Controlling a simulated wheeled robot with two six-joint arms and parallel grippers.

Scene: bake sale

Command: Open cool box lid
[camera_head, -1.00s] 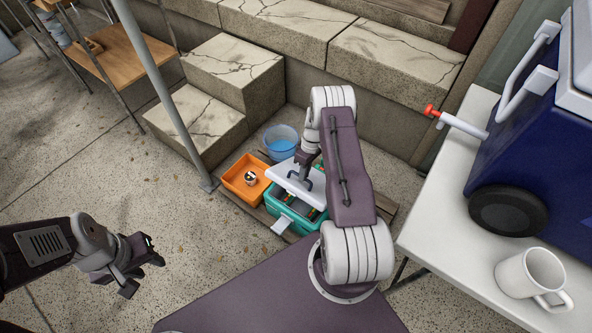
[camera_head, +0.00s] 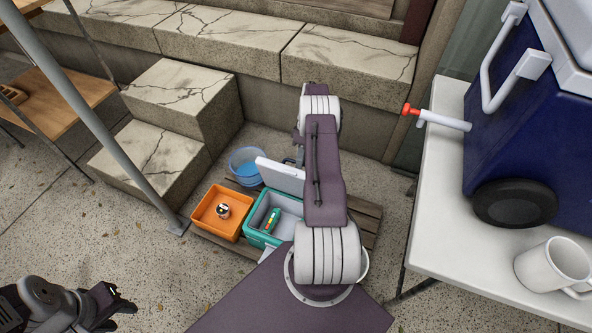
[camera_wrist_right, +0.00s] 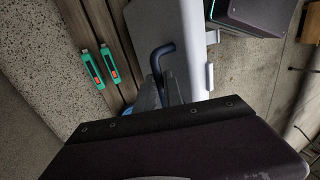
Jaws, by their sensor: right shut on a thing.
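The teal cool box (camera_head: 256,238) stands on a wooden pallet in the head view. Its white lid (camera_head: 279,176) is tilted up at the back, so part of the grey inside shows. A green item with red and yellow marks (camera_head: 271,221) is inside. In the right wrist view, my right gripper (camera_wrist_right: 171,91) is shut on the dark bent handle (camera_wrist_right: 164,53) of the white lid (camera_wrist_right: 183,30). My right arm hides this gripper and part of the box in the head view. My left gripper (camera_head: 118,303) is open and empty at the lower left, away from the box.
An orange tray (camera_head: 203,213) with a small round item and a blue bucket (camera_head: 246,165) stand beside the cool box. A metal pole (camera_head: 105,130) and stone steps (camera_head: 180,95) are left. A white table (camera_head: 430,220) with a blue cooler and mug is right.

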